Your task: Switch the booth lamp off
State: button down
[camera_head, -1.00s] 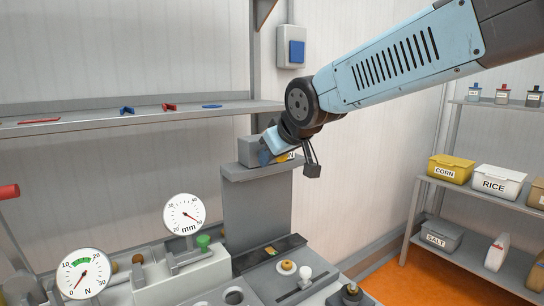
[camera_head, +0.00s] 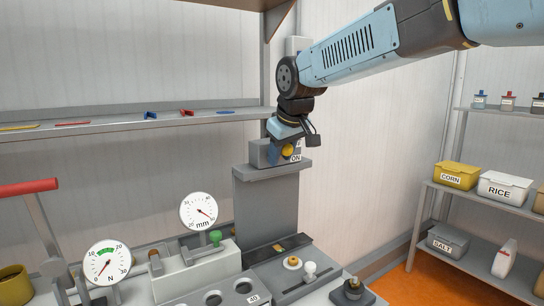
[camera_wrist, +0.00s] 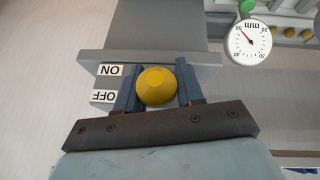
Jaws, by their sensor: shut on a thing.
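The lamp switch is a grey box (camera_head: 259,152) on top of a grey pillar, with a round yellow knob (camera_head: 287,150). The knob fills the middle of the wrist view (camera_wrist: 156,87). My gripper (camera_wrist: 157,85) is shut on the yellow knob, with one blue finger on each side of it. It also shows in the head view (camera_head: 287,143), coming down from above. An ON label (camera_wrist: 110,70) and an OFF label (camera_wrist: 103,96) sit beside the knob. I cannot tell exactly which label the knob lines up with. No lamp is visible.
A wall shelf (camera_head: 120,124) with small coloured parts runs at left. Two dial gauges, N (camera_head: 107,261) and mm (camera_head: 198,211), stand on the bench. A storage rack (camera_head: 480,205) with labelled boxes is at right. The wall beside the pillar is clear.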

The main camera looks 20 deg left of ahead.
jog(key=shift+d, duration=0.15)
jog(key=c, duration=0.8)
grip_release()
jog(key=shift+r, duration=0.1)
jog(key=v, duration=1.3)
jog(key=shift+r, duration=0.25)
jog(key=shift+d, duration=0.1)
